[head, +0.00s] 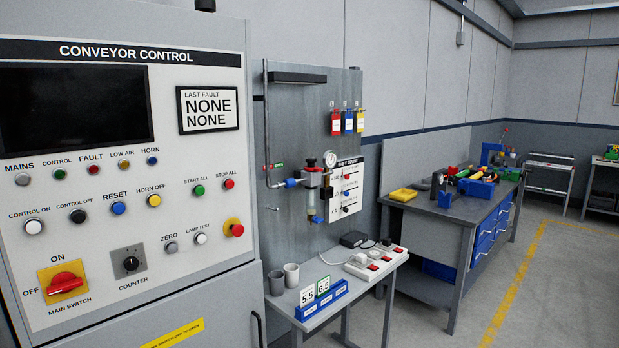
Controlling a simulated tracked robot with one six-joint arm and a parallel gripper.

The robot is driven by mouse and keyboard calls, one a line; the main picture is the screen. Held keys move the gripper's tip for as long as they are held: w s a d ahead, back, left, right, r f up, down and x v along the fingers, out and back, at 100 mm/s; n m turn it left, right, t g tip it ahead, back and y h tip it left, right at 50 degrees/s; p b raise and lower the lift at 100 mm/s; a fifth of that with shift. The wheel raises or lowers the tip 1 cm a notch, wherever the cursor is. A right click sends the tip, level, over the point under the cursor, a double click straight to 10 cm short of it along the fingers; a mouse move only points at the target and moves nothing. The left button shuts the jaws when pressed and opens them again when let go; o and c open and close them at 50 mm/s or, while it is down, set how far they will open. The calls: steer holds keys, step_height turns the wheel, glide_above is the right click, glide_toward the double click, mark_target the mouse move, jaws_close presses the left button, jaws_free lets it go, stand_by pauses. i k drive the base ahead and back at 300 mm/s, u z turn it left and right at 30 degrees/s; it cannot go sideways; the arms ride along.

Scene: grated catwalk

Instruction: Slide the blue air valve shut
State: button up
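A small blue part (291,183), which looks like the blue air valve, sits on the pipe at the left of the air unit (313,180) on the grey panel. A small green and red label (274,165) is just above it; its wording is too small to read surely. I cannot tell from this view whether the valve is open or shut. A round gauge (330,159) is at the upper right of the unit. My gripper is not in view.
A conveyor control cabinet (130,200) fills the left. Below the panel, a small table (345,300) holds two grey cups (291,274), a blue block with number cards (321,298) and a power strip (376,262). A cluttered workbench (455,210) stands right. Floor at right is clear.

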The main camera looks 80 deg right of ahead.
mark_target(291, 183)
steer(key=z, duration=2.55)
